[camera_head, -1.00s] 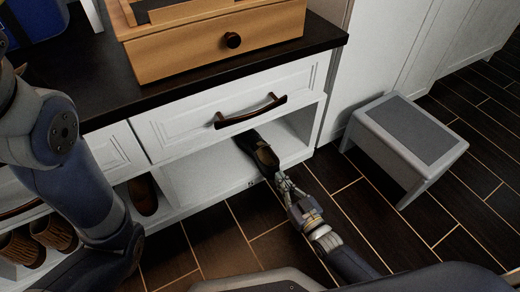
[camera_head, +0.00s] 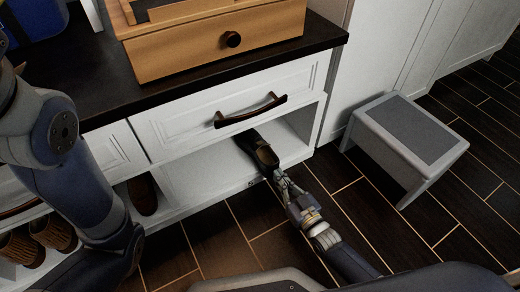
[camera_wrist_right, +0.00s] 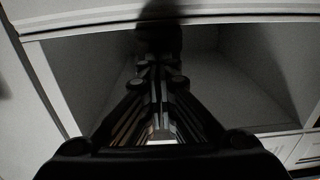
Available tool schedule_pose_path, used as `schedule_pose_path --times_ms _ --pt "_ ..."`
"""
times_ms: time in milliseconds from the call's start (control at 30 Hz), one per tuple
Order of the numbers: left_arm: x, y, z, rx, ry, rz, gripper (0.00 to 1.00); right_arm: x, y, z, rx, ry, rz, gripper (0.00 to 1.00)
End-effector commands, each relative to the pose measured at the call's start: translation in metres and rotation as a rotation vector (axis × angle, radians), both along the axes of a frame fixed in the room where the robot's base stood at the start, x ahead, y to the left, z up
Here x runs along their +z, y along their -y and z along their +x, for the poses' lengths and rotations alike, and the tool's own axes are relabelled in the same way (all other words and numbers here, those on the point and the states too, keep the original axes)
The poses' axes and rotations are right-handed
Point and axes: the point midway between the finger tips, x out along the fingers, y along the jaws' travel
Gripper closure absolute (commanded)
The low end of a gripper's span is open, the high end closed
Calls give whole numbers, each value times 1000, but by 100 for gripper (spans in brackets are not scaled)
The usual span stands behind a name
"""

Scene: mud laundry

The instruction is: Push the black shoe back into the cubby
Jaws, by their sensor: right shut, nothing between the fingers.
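The black shoe (camera_head: 262,152) sits in the open cubby (camera_head: 208,172) under the white drawer, its near end close to the cubby's front edge. My right gripper (camera_head: 279,174) is shut and empty, with its tips right at the near end of the shoe; whether they touch it I cannot tell. In the right wrist view the shut fingers (camera_wrist_right: 158,65) point into the cubby, and a dark shape beyond their tips is too dim to make out clearly. My left arm shows at the left of the head view, but its gripper is out of view.
A brown shoe (camera_head: 143,194) sits in the cubby to the left, with brown ribbed footwear (camera_head: 52,232) farther left. A drawer with a dark handle (camera_head: 250,111) overhangs the cubby. A grey-topped stool (camera_head: 408,136) stands right. Dark floor lies open in front.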

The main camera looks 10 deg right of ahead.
Motion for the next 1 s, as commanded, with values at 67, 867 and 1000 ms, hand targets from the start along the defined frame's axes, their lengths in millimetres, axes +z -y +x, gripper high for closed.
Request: schedule_pose_path --times_ms 67,867,1000 --pt "-2 0 0 0 0 0 60 -1 -2 5 0 0 0 100" --pt "-15 0 0 0 -1 0 60 0 -18 43 0 2 5 100" --pt "-18 0 0 0 -1 0 60 0 -20 50 0 2 5 100"
